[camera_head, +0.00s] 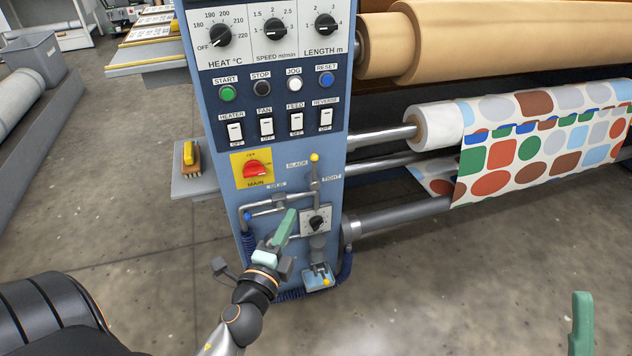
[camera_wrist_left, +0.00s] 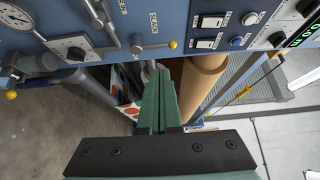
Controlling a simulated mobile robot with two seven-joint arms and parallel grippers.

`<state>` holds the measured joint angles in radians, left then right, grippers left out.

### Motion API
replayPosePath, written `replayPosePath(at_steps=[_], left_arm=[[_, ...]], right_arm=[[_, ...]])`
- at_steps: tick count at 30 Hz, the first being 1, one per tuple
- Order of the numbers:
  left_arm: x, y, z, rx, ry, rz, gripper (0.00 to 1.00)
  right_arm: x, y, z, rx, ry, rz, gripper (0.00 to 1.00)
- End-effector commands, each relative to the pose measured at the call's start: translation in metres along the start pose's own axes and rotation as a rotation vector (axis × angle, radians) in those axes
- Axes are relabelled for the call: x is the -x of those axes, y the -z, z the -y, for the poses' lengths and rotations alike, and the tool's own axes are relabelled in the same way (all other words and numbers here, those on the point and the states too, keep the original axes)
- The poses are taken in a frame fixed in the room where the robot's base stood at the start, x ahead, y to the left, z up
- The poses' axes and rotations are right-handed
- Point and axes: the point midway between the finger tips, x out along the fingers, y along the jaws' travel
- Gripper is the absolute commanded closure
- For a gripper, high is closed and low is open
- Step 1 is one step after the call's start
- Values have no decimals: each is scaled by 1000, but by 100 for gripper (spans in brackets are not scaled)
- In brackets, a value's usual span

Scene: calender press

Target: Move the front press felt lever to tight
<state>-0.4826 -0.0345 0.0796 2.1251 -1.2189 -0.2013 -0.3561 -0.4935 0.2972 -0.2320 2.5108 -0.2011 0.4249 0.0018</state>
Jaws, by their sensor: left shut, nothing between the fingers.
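The felt lever (camera_head: 315,172), a grey arm with a yellow knob, is on the front of the blue press panel between the SLACK and TIGHT labels. In the head view it points up, its knob just right of SLACK. The left wrist view shows its yellow knob (camera_wrist_left: 173,44) near the SLACK label. My left gripper (camera_head: 289,216), with green fingers, is below and left of the lever and apart from it. Its fingers (camera_wrist_left: 159,75) are together and empty. One green finger of my right gripper (camera_head: 582,308) shows at the lower right; the rest is out of view.
Grey pipes (camera_head: 265,207) and a black dial (camera_head: 316,223) sit close to my left gripper. A lower yellow-ended pedal or lever (camera_head: 325,281) is near the floor. The red main switch (camera_head: 257,168) is left of the felt lever. Rollers with patterned fabric (camera_head: 540,140) extend right.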

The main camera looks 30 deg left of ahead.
Motion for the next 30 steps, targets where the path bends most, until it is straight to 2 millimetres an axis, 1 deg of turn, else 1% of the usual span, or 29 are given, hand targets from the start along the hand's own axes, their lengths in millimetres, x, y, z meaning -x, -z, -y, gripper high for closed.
replayPosePath(at_steps=[6,8,11,14,24,30], left_arm=[[-2,0,0,2,0,-1,100],[-5,0,1,3,0,-2,100],[-15,1,2,3,1,-2,100],[-31,0,2,2,2,-2,100],[-96,0,1,2,2,-1,100],[-125,0,0,3,0,0,100]], right_arm=[[0,0,0,0,0,2,20],[-1,1,-1,1,0,2,20],[-3,2,-2,4,-1,2,20],[-5,5,-3,10,-1,1,20],[-7,6,-4,18,0,-1,20],[-5,4,-4,16,-2,0,20]])
